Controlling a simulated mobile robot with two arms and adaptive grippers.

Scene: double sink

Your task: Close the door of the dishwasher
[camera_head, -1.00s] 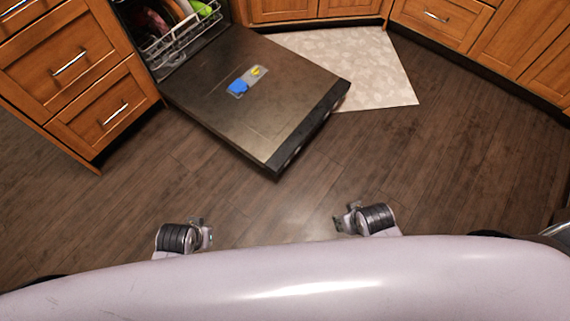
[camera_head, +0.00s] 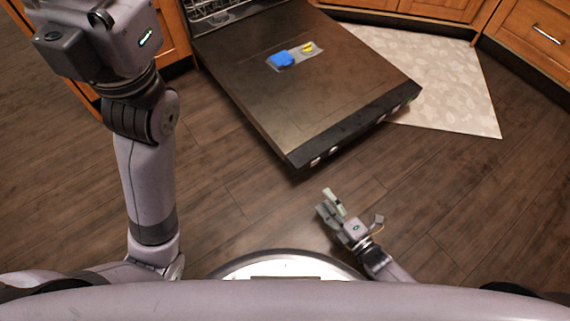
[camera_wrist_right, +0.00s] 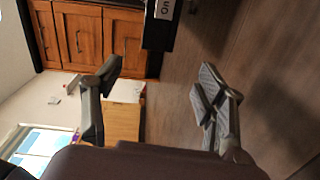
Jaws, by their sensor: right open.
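The dishwasher door (camera_head: 310,100) is folded down open, its inner face upward, with a blue and yellow dispenser (camera_head: 290,57) on it. Its black front edge (camera_head: 360,125) faces me.
A dish rack (camera_head: 215,10) shows at the top, behind the door. A pale mat (camera_head: 450,85) lies right of the door. Wooden cabinets (camera_head: 535,35) stand at the back right. The dark floor (camera_head: 460,210) is clear to the right.

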